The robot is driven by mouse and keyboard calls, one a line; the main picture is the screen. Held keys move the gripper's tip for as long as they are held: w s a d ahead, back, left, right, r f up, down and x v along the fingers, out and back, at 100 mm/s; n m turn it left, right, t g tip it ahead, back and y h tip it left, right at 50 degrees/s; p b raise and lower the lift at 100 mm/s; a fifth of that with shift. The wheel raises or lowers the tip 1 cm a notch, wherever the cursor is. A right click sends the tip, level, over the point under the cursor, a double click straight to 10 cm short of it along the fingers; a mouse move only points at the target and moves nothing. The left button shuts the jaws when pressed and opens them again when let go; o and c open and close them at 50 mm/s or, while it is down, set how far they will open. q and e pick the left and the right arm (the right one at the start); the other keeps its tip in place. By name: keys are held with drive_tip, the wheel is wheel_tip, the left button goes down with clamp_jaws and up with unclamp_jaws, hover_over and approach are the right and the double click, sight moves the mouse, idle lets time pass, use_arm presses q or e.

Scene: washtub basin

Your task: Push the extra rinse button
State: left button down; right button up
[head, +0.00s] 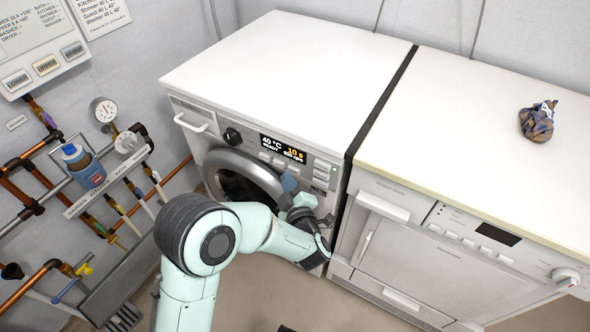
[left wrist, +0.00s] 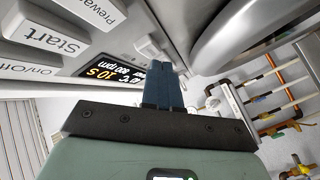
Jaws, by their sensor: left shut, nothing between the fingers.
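The washing machine (head: 235,143) stands at the left, with a lit display (head: 283,149) on its front panel and small buttons (head: 278,163) below it. In the left wrist view the Start button (left wrist: 50,40), a button labelled Prewash (left wrist: 95,12) and an On/Off button (left wrist: 30,70) show beside the display (left wrist: 115,72). No label reading extra rinse can be made out; part of the panel is hidden behind my fingers. My left gripper (head: 290,182) is shut and empty, its blue fingertips (left wrist: 160,72) close to the panel. Contact cannot be told. My right gripper is not in view.
The round door (head: 240,175) with its grey rim lies just below the panel. A second white appliance (head: 430,245) stands to the right, with a crumpled cloth (head: 538,121) on top. Pipes, a gauge (head: 104,109) and a blue bottle (head: 84,168) are at the left wall.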

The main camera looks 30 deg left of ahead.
use_arm(q)
drive_tip(key=shift+w, duration=0.4)
idle(0.7)
drive_tip(key=shift+s, duration=0.9)
drive_tip(key=s+p, duration=0.1)
drive_tip(key=s, duration=0.5)
drive_tip(key=shift+a, duration=0.3)
